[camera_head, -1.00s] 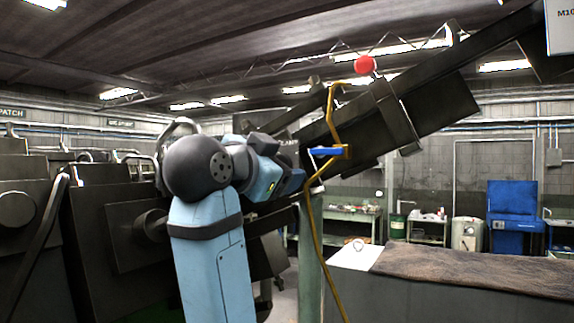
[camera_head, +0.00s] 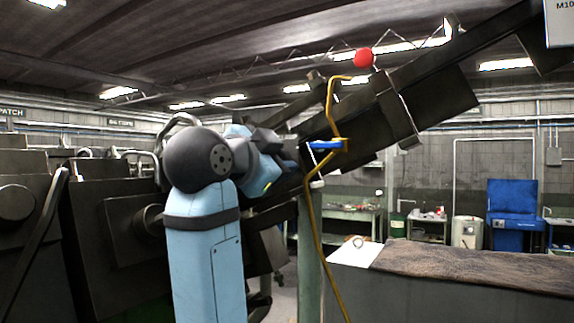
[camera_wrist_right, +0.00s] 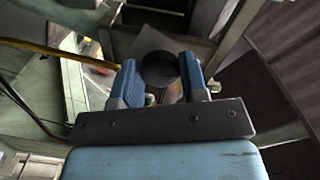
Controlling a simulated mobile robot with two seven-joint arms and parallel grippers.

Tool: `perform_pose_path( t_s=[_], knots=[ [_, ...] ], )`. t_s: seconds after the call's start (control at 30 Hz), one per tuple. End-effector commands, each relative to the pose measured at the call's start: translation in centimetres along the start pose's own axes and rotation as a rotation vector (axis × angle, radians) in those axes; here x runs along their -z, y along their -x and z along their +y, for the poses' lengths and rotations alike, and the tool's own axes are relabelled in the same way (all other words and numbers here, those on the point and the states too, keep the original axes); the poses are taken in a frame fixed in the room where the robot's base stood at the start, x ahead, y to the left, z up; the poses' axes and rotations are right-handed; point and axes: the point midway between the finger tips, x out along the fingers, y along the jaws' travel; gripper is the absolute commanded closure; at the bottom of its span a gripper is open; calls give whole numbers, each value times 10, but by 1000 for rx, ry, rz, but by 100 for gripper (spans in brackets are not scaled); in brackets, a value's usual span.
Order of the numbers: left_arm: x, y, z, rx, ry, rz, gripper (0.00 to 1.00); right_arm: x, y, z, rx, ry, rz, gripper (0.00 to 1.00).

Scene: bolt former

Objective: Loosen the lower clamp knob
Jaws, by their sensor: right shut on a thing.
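My right gripper (camera_wrist_right: 160,78) has its two blue fingers on either side of a dark round knob (camera_wrist_right: 158,66) in the right wrist view, shut on it. I take this to be the lower clamp knob. In the head view my right arm reaches across from the left, and the right gripper (camera_head: 290,152) is at the sloping dark machine beam (camera_head: 440,98). There the wrist and gripper body hide the knob. My left gripper is in neither current view.
A green post (camera_head: 310,262) is below. A grey bench with a brown mat (camera_head: 470,266) is at the right.

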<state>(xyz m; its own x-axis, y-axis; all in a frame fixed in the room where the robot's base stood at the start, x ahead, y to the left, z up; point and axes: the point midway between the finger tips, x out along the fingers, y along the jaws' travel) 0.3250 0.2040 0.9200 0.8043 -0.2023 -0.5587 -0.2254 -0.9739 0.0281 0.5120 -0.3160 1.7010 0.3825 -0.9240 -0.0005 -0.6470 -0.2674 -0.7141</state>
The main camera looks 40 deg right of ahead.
Motion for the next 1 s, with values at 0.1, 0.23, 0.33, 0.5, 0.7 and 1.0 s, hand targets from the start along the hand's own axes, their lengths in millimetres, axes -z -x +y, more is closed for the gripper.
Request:
perform_pose_path(
  t_s=[0.1,0.23,0.33,0.5,0.7,1.0],
  knots=[
    [-8,-4,0,0,0,-4,57,-1,1,1,1,-145,-2,98],
    [-10,-5,0,0,0,-5,57,0,0,0,1,-216,0,98],
    [-12,-8,0,0,0,-3,57,-1,1,1,1,-293,-1,98],
    [-19,-13,-1,0,0,0,57,-2,1,2,0,-542,-2,98],
    [-21,-15,-1,0,0,1,57,0,0,0,0,-690,0,98],
    [-20,-15,-1,0,0,3,57,0,0,0,0,-690,1,33]
  ],
)
